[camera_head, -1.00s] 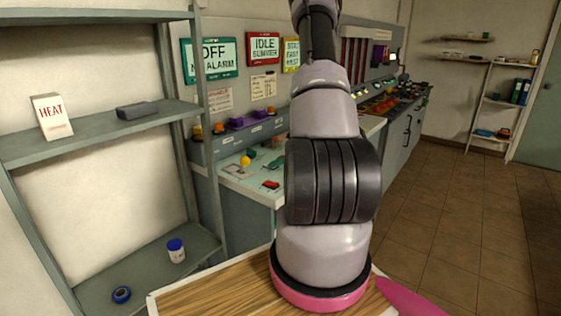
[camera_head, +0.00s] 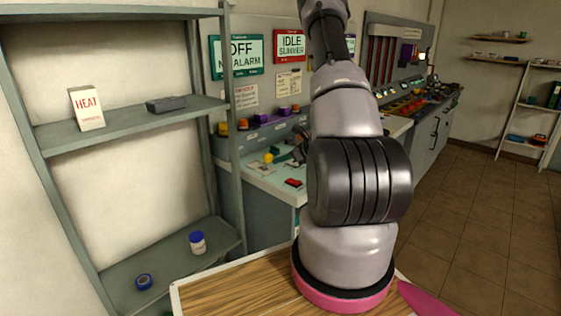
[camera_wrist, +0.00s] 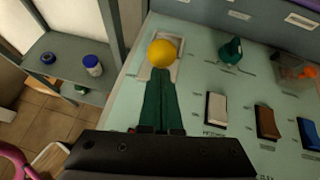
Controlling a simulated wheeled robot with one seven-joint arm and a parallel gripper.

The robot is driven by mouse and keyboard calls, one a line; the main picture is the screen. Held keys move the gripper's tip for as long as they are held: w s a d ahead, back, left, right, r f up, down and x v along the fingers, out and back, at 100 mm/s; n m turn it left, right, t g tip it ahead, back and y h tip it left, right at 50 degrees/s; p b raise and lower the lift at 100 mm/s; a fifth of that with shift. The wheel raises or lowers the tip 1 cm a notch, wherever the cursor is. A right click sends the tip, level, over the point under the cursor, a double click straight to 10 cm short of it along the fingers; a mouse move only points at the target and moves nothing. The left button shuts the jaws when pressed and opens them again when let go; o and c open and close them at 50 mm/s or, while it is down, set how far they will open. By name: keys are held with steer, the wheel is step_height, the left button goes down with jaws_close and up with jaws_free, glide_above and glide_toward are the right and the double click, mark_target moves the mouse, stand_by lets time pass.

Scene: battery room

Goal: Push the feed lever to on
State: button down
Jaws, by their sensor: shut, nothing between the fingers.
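The likely feed lever is a yellow ball knob on a pale slotted plate (camera_wrist: 176,72) on the mint-green panel; its label is unreadable. The yellow knob (camera_wrist: 162,53) fills the wrist view's upper middle and shows small in the head view (camera_head: 268,158). My gripper (camera_wrist: 158,76) is shut and empty. Its green fingers point at the knob, with their tips just at its near side. Whether they touch it I cannot tell. The fingers hide part of the plate and the lever's stem. In the head view my arm hides much of the panel.
A green knob (camera_wrist: 231,50) stands to the right on the panel. White (camera_wrist: 216,108), brown (camera_wrist: 266,121) and blue (camera_wrist: 309,133) rocker switches lie nearer. A grey shelf (camera_head: 130,128) with a HEAT box (camera_head: 87,109) stands at the left. Open tiled floor (camera_head: 490,230) lies at the right.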

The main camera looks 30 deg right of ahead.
steer(key=shift+w+a+r+g, duration=0.1)
steer(key=shift+w+r+g, duration=0.1)
steer(key=shift+r+g, duration=0.1)
steer(key=shift+w+r, duration=0.1)
steer(key=shift+w, duration=0.05)
steer(key=shift+w+a+r+g+h, duration=0.4)
steer(key=shift+w+r+g, duration=0.2)
steer(key=shift+g, duration=0.3)
steer(key=shift+w+a+r+g+h, duration=0.1)
steer(key=shift+w+r+g+h, duration=0.15)
steer(key=shift+w+g, duration=0.25)
steer(key=shift+w+a+r+g+h, duration=0.1)
steer(key=shift+w+r+g+h, duration=0.1)
steer(key=shift+w+g, duration=0.3)
steer(key=shift+w+a+r, duration=0.15)
steer(key=shift+w+a, duration=0.1)
steer(key=shift+w, duration=0.3)
steer(key=shift+w+a+r, duration=0.15)
steer(key=shift+w+a, duration=0.05)
steer(key=shift+w, duration=0.35)
steer(key=shift+w+a, duration=0.25)
steer(key=shift+w, duration=0.4)
steer(key=shift+w+a, duration=0.2)
steer(key=shift+w, duration=0.45)
steer(key=shift+r, duration=0.15)
